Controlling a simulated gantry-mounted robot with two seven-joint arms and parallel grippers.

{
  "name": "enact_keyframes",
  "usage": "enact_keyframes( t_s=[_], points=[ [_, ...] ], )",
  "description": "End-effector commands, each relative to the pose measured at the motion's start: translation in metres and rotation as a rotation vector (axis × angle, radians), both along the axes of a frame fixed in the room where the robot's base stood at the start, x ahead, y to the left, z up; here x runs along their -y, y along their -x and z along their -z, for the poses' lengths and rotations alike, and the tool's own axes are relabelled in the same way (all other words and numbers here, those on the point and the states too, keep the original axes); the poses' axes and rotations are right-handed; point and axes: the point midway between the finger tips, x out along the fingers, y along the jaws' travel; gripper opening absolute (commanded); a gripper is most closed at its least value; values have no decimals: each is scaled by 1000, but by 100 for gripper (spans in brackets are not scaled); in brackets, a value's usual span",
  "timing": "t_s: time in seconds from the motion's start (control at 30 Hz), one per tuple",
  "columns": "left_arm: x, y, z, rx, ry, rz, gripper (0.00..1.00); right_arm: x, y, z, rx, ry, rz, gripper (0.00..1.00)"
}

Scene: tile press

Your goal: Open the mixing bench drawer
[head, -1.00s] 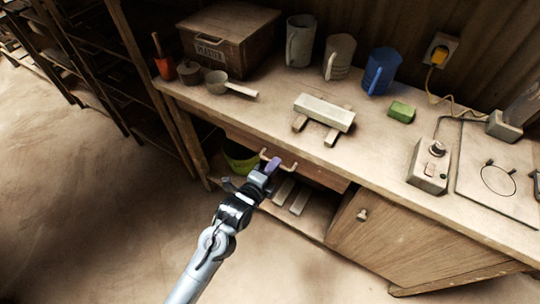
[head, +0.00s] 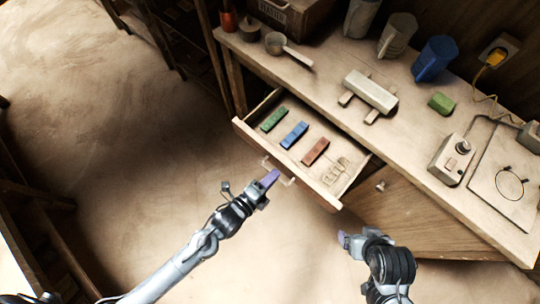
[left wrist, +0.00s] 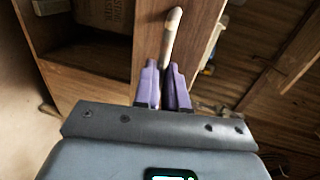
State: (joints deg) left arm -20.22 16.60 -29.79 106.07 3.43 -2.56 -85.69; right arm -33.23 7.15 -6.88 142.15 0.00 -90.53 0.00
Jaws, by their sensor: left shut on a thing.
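The mixing bench drawer (head: 250,140) is pulled out from under the bench top, and its inside shows in the head view. Its pale bar handle (head: 289,182) is on the front panel. My left gripper (head: 271,177) has its purple fingers at the handle. In the left wrist view, the fingers (left wrist: 163,85) are closed around the pale handle (left wrist: 172,30). Green (head: 273,119), blue (head: 294,135) and red (head: 315,151) bars lie in the drawer. My right gripper (head: 344,239) is low at the right, apart from the drawer; its finger gap is unclear.
A cabinet door (head: 420,220) is right of the drawer. Floor ahead is clear.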

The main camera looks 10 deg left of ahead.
Motion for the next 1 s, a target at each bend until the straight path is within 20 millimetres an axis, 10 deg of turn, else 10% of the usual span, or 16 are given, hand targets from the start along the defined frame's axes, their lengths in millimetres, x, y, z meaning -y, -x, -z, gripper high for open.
enact_keyframes(
  t_s=[0.5,0.7,1.0],
  points=[
    [1,7,1,0,-2,14,0,-2,0,-3,-2,-9,6,90],
    [1,7,0,0,-2,14,36,-2,0,-3,-2,-9,6,90],
    [1,7,0,0,-2,14,36,-1,0,-4,-3,-3,2,90]
  ],
)
